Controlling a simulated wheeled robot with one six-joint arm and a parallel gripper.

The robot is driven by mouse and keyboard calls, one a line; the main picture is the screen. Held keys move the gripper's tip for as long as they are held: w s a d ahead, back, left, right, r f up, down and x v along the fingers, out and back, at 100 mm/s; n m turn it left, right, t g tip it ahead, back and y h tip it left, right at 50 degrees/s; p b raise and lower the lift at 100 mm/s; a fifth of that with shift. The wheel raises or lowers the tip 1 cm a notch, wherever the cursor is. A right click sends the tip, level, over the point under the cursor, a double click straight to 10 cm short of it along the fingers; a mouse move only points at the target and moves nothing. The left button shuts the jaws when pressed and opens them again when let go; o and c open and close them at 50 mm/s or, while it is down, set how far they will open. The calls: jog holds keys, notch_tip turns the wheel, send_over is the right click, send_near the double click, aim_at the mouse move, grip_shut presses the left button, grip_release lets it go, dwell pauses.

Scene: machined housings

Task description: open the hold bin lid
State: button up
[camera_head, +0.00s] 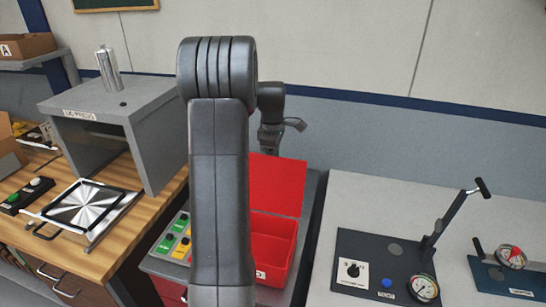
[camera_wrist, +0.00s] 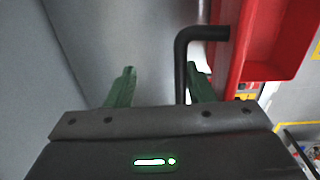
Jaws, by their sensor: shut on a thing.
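The red hold bin (camera_head: 270,252) stands on a grey top right of my arm in the head view, with its red lid (camera_head: 277,184) raised roughly upright at the back. I can see into the bin; its left part is hidden by my arm. In the wrist view, a black bent handle (camera_wrist: 182,75) runs from the red part at the right down between the green fingers of my gripper (camera_wrist: 161,72), close to the right finger. In the head view my wrist is above and behind the lid, and the fingers are not clear.
A grey box-shaped housing (camera_head: 160,140) stands on a wooden bench with a metal plate fixture (camera_head: 85,207). At the right, a lever press with a gauge (camera_head: 386,262) stands on a pale bench. The wall is close behind.

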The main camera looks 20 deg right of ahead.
jog(key=shift+w+d+r, duration=0.1)
jog(key=shift+w+r, duration=0.05)
jog(key=shift+w, duration=0.05)
notch_tip(320, 180, up, 14)
jog(key=s+b, duration=0.1)
jog(key=shift+a+f+b, duration=0.25)
jog(key=shift+a+b, duration=0.1)
notch_tip(320, 180, down, 10)
jog(key=p, duration=0.1)
jog(key=shift+w+d, duration=0.25)
jog(key=shift+w, duration=0.15)
dwell(0.4)
